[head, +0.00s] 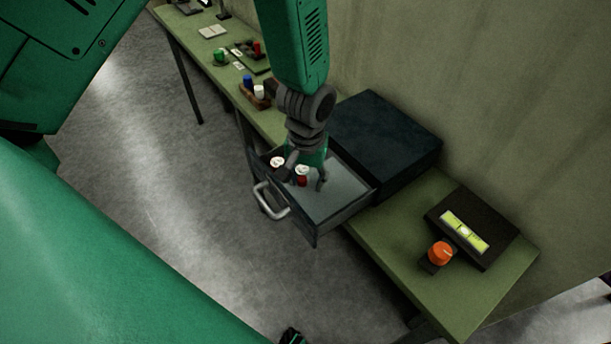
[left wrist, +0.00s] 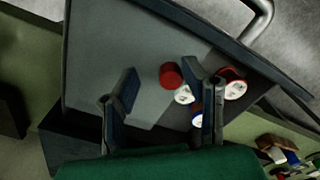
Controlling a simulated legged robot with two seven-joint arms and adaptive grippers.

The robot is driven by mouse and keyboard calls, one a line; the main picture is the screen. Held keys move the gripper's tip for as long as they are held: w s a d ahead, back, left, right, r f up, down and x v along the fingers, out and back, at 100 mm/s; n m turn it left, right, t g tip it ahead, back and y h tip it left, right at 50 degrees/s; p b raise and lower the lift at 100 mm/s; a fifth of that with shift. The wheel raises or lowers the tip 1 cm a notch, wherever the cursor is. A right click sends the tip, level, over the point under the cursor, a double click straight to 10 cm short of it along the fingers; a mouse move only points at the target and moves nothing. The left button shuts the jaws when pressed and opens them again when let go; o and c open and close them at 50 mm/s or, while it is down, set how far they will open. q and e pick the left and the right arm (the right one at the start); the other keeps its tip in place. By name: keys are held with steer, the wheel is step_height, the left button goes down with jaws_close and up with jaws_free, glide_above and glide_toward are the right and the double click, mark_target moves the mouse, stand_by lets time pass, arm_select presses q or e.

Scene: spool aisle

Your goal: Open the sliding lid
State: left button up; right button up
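I cannot make out a sliding lid for certain. A dark cabinet (head: 385,130) stands on the green bench, with its drawer (head: 335,217) pulled out by its metal handle (head: 272,203) side. My left gripper (head: 306,182) points down into the drawer, fingers apart and holding nothing that I can see. A red-and-white spool (head: 302,172) is close to its fingers; another (head: 277,161) lies near the drawer's front corner. In the left wrist view, the open fingers (left wrist: 165,105) show above the drawer floor (left wrist: 110,60), with several spools near the right finger.
An orange-topped knob (head: 440,253) and a dark box with a yellow-green level (head: 464,232) are on the bench at right. Further back, the bench holds blue and white pots (head: 253,87) and a green item (head: 221,55). A wall runs behind; floor is clear at left.

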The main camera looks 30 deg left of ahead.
mark_target(310, 186)
arm_select(q)
steer(key=shift+a+r, duration=0.15)
steer(key=shift+a, duration=0.05)
steer(key=r, duration=0.6)
steer(key=shift+w+a, duration=0.1)
steer(key=shift+a, duration=0.25)
steer(key=shift+d+r, duration=0.15)
steer(key=shift+r, duration=1.25)
steer(key=shift+d+r, duration=0.15)
steer(key=shift+r, duration=1.2)
arm_select(e)
steer(key=shift+a+r, duration=0.2)
steer(key=shift+a, duration=0.45)
